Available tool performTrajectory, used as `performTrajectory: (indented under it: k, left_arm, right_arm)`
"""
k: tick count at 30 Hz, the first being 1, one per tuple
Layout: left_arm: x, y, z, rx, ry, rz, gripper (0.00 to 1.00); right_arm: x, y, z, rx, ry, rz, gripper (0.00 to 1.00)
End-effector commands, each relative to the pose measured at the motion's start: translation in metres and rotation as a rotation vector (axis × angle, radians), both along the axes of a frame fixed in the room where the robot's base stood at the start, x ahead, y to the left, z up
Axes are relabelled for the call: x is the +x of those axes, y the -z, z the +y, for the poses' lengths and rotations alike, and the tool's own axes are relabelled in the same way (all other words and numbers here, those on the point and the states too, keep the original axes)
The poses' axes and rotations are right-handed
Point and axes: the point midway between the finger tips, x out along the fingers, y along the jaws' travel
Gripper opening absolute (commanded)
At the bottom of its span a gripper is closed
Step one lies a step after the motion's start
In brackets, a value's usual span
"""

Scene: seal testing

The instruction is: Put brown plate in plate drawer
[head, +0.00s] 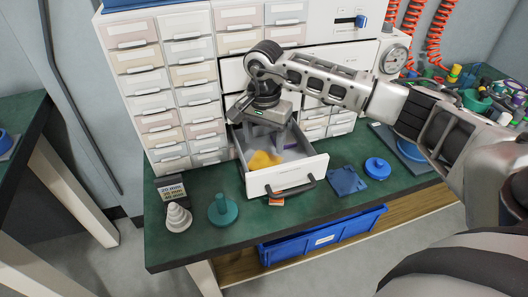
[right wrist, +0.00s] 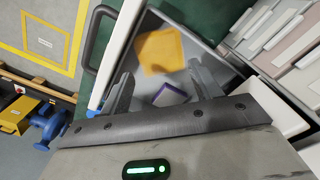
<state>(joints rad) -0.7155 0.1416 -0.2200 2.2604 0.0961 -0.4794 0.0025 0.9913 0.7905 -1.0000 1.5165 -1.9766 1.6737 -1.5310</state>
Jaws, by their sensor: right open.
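A white drawer (head: 287,178) stands pulled out over the green bench and also shows in the right wrist view (right wrist: 116,52). A yellow-orange plate (head: 264,159) lies inside it, near its front left; the right wrist view shows it too (right wrist: 159,51). No plainly darker brown plate shows. My right gripper (head: 266,135) is inside or just over the drawer, pointing down. In the right wrist view its fingers (right wrist: 162,88) are apart, with the yellow-orange plate beyond the tips. A purple-edged item (right wrist: 170,95) lies in the drawer between the fingers. My left gripper is out of view.
A blue square plate (head: 347,180) and a round blue piece (head: 377,168) lie right of the drawer. A teal knobbed piece (head: 222,209) and a grey stepped cone (head: 178,216) stand to its left. The small-drawer cabinet (head: 160,75) rises behind. A blue bin (head: 322,238) sits below.

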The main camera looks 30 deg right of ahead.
Motion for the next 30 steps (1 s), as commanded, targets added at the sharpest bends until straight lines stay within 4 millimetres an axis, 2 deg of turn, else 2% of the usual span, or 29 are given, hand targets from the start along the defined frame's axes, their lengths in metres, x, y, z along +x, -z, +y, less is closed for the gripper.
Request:
performTrajectory:
  k: [3,9,14,17,20,23,24,26,27,29,30]
  left_arm:
    - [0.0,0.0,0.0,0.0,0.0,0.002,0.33]
    - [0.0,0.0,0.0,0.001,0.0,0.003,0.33]
    - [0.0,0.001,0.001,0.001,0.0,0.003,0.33]
    - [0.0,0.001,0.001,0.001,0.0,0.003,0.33]
    - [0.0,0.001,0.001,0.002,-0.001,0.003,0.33]
    - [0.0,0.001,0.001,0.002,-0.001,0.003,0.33]
    - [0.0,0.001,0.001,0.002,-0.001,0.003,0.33]
    - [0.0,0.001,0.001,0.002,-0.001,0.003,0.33]
    - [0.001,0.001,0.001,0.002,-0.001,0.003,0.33]
    - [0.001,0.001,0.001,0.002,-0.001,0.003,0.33]
    - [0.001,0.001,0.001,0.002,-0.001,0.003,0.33]
  right_arm:
    - [0.0,-0.024,0.0,-0.001,-0.002,-0.003,0.63]
    - [0.0,-0.047,0.0,0.0,0.0,-0.001,0.63]
    - [-0.001,-0.05,0.002,0.004,-0.001,0.003,0.63]
    - [-0.006,-0.039,0.021,0.071,-0.002,0.012,0.63]
    - [-0.022,-0.018,0.075,0.265,0.022,0.051,0.63]
    - [-0.058,-0.005,0.159,0.602,0.124,0.163,0.63]
    - [-0.076,-0.009,0.196,0.771,0.203,0.243,0.63]
    - [-0.1,-0.027,0.244,1.03,0.367,0.401,0.63]
    - [-0.111,-0.044,0.267,1.188,0.496,0.522,0.63]
    - [-0.119,-0.071,0.286,1.4,0.714,0.73,0.63]
    - [-0.119,-0.087,0.29,1.523,0.878,0.885,0.63]
